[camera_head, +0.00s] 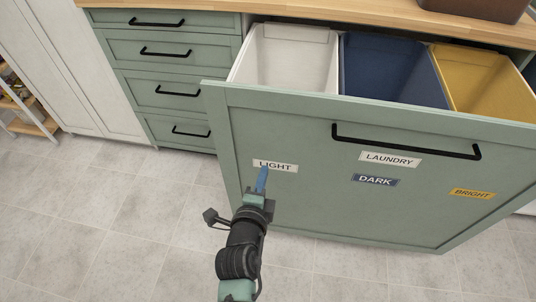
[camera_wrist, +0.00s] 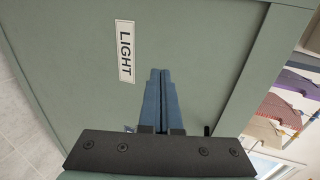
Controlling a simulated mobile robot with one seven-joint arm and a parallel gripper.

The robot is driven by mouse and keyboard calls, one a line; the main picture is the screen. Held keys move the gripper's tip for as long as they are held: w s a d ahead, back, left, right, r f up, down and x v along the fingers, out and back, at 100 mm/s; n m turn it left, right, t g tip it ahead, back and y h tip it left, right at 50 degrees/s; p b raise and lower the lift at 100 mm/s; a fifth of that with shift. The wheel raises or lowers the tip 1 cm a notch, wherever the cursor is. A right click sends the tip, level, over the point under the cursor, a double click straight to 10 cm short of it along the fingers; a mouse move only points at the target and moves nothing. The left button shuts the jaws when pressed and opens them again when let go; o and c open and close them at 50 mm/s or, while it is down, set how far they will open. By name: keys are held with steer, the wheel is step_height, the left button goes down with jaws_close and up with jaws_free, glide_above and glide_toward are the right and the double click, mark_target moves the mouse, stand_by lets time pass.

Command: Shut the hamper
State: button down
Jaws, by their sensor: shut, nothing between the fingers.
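The hamper (camera_head: 300,215) is a wide green pull-out front with a black bar handle (camera_head: 405,150) and labels for laundry, light, dark and bright. It stands pulled out from the counter, with its bins open to view from above. My gripper (camera_head: 263,170) is shut and empty, its blue fingers pointing at the front panel just below the LIGHT label (camera_head: 275,166). In the wrist view the shut fingers (camera_wrist: 160,75) are close to the green panel, to the right of the LIGHT label (camera_wrist: 125,51). I cannot tell whether they touch the panel.
Inside are a white bin (camera_head: 285,60), a blue bin (camera_head: 390,70) and a yellow bin (camera_head: 485,80). Green drawers (camera_head: 175,70) with black handles stand shut to the left under the wooden counter (camera_head: 300,10). The grey tiled floor (camera_head: 110,210) is clear at the left.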

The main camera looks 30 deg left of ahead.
mark_target(270, 147)
steer(key=x, duration=0.3)
steer(key=r+x, duration=0.1)
steer(key=x, duration=0.3)
steer(key=shift+w+r, duration=0.15)
steer(key=shift+a, duration=0.1)
